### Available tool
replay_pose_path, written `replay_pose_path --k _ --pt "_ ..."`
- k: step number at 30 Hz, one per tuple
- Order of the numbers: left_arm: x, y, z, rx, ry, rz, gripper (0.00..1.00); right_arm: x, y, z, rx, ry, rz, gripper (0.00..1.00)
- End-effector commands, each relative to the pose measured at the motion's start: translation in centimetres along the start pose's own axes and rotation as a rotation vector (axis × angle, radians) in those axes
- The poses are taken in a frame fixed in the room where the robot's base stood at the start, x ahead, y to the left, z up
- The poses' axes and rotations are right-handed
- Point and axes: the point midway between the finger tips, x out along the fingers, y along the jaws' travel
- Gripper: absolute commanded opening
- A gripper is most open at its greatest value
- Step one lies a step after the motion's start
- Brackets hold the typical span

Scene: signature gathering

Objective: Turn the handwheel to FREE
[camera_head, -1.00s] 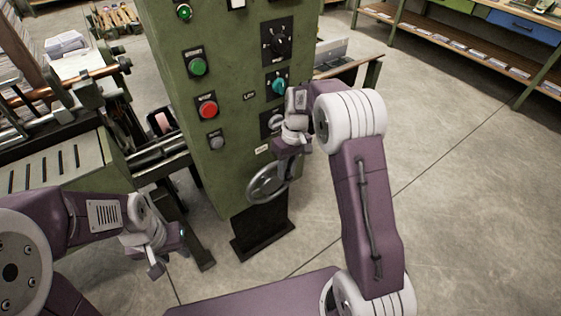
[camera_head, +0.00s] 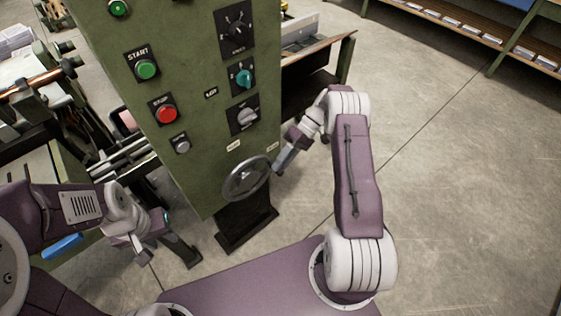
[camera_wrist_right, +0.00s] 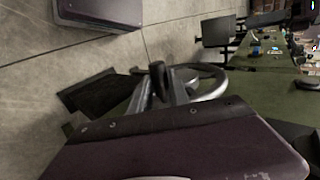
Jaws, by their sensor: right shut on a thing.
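The handwheel (camera_head: 247,178) is a grey metal ring low on the front of the green cabinet (camera_head: 180,80). Two small pale labels sit above it, one at upper left (camera_head: 233,146) and one at upper right (camera_head: 272,147); their print is too small to read. My right gripper (camera_head: 279,166) is at the wheel's right edge. In the right wrist view the wheel's rim (camera_wrist_right: 212,84) curves to the right, and the gripper is shut on the wheel's dark handle (camera_wrist_right: 157,76). My left gripper (camera_head: 150,248) is open and empty, to the lower left, apart from the wheel.
Above the wheel are rotary switches, including a teal knob (camera_head: 243,78) and a grey one (camera_head: 247,116). A green START button (camera_head: 147,69) and a red button (camera_head: 167,113) are on the left. The floor on the right (camera_head: 460,190) is clear.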

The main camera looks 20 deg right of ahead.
Motion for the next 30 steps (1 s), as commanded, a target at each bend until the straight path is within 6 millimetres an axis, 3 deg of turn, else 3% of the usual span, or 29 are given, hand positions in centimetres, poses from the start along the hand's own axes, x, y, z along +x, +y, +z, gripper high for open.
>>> replay_pose_path --k 12,30 --pt "2.1 0.0 0.2 0.0 0.0 0.0 0.36 1.7 2.7 0.1 0.002 -0.002 0.006 0.0" --pt "2.5 -0.1 0.2 0.0 0.0 0.0 0.36 2.1 3.2 0.1 0.002 -0.002 0.009 0.0"
